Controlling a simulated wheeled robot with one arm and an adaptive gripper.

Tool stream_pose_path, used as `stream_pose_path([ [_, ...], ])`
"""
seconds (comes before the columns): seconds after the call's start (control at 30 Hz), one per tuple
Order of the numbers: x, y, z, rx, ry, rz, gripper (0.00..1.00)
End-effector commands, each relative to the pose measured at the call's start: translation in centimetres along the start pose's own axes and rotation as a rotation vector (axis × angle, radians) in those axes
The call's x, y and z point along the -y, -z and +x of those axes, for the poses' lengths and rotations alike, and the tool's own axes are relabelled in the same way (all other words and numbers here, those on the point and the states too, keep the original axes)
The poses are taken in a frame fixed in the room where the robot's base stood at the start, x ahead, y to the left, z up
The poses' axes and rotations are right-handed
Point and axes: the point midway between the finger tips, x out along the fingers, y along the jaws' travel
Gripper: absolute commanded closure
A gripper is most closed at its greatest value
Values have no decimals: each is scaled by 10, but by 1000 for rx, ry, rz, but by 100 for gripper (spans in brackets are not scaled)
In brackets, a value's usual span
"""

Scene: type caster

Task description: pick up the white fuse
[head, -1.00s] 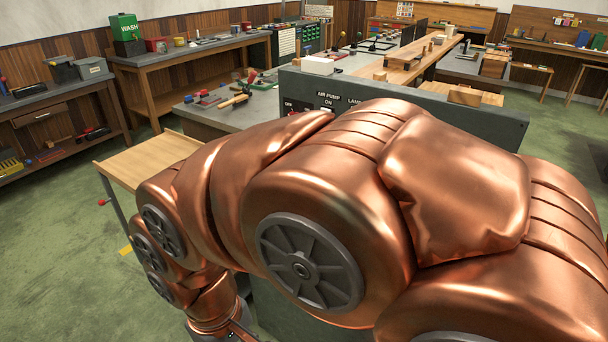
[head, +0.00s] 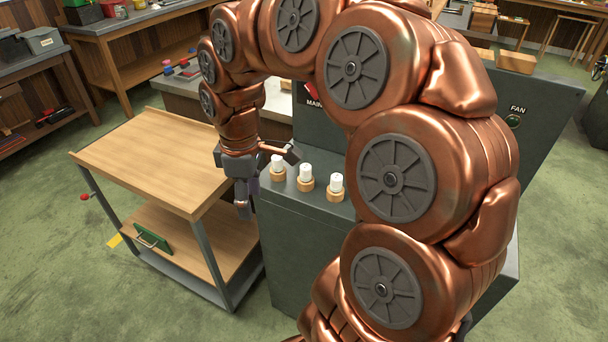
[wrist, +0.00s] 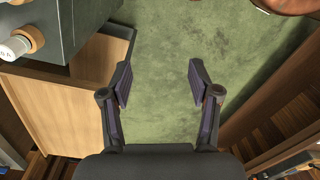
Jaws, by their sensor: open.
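Three white fuses stand upright in tan ring holders on the ledge of a dark grey cabinet: a left one (head: 278,162), a middle one (head: 305,172) and a right one (head: 336,182). I cannot tell which one the task means. My gripper (head: 247,207) hangs pointing down just left of the left fuse, beside the cabinet edge. In the wrist view my gripper (wrist: 160,68) is open and empty, with only green floor between its fingers. One white fuse (wrist: 14,48) in its tan holder (wrist: 30,37) shows at the upper left there, apart from the fingers.
The grey cabinet (head: 305,235) stands below and right of my gripper, with an upright panel behind the ledge. Green floor lies open at the front left.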

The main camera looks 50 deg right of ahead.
Motion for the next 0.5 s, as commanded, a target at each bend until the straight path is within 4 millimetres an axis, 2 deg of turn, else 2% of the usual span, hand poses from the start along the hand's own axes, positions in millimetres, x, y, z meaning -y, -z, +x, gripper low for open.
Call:
stream_pose_path([
  [0.03,-23,1,0,-11,-2,-32,38],
  [0.13,-69,-4,0,-26,-15,-113,38],
  [0.3,-142,-31,9,-31,-34,-220,38],
  [0.4,-175,-51,16,-26,-41,-262,38],
  [0.5,-199,-69,23,-20,-45,-290,38],
])
